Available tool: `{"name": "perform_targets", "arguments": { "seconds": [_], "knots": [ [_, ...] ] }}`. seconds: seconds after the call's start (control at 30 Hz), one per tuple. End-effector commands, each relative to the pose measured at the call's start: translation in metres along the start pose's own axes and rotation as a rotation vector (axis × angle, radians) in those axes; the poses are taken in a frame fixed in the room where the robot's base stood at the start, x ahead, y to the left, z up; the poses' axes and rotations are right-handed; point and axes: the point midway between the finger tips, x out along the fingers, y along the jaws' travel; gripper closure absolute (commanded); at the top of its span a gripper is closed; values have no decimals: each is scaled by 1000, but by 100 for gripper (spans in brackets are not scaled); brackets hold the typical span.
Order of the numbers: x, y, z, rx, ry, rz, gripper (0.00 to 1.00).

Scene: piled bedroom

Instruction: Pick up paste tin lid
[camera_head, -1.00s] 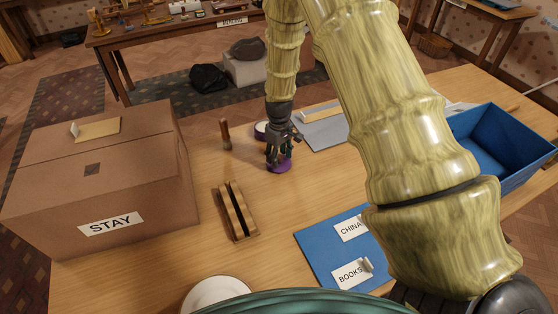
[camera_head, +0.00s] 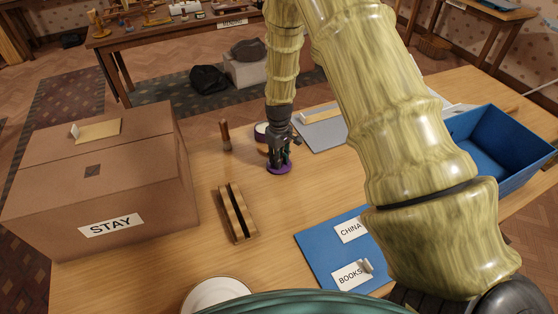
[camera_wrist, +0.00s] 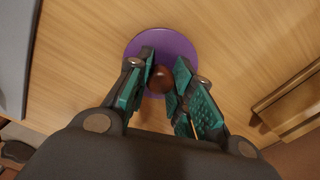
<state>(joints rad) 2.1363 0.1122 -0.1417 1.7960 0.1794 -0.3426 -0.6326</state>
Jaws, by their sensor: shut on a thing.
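The paste tin lid is a purple disc with a round brown knob. In the wrist view the lid (camera_wrist: 176,45) lies under my fingertips, and my gripper (camera_wrist: 160,82) is shut on its knob. In the head view my gripper (camera_head: 279,158) points down over the lid (camera_head: 279,169). I cannot tell whether the lid touches the table or is slightly above it. A round tin with a purple band (camera_head: 261,133), probably the paste tin, stands just behind my gripper, partly hidden by it.
A cardboard box marked STAY (camera_head: 150,215) stands at left. A wooden brush-like block (camera_head: 238,213) and an upright brown handle (camera_head: 225,135) are nearby. A blue folder (camera_head: 318,241) and a white dish (camera_head: 215,290) are in front. A blue bin (camera_head: 480,165) stands at right.

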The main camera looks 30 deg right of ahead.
Motion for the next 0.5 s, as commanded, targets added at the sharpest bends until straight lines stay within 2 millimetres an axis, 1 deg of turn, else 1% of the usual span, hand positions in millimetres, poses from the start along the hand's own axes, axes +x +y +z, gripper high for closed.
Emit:
{"name": "perform_targets", "arguments": {
  "seconds": [0.17, 0.47, 0.5],
  "knots": [
    [-6, 0, 0, 0, 1, 0, 100],
    [-33, 0, -1, 0, 3, 1, 100],
    [-33, -3, 6, 1, 0, -1, 100]
  ]
}}
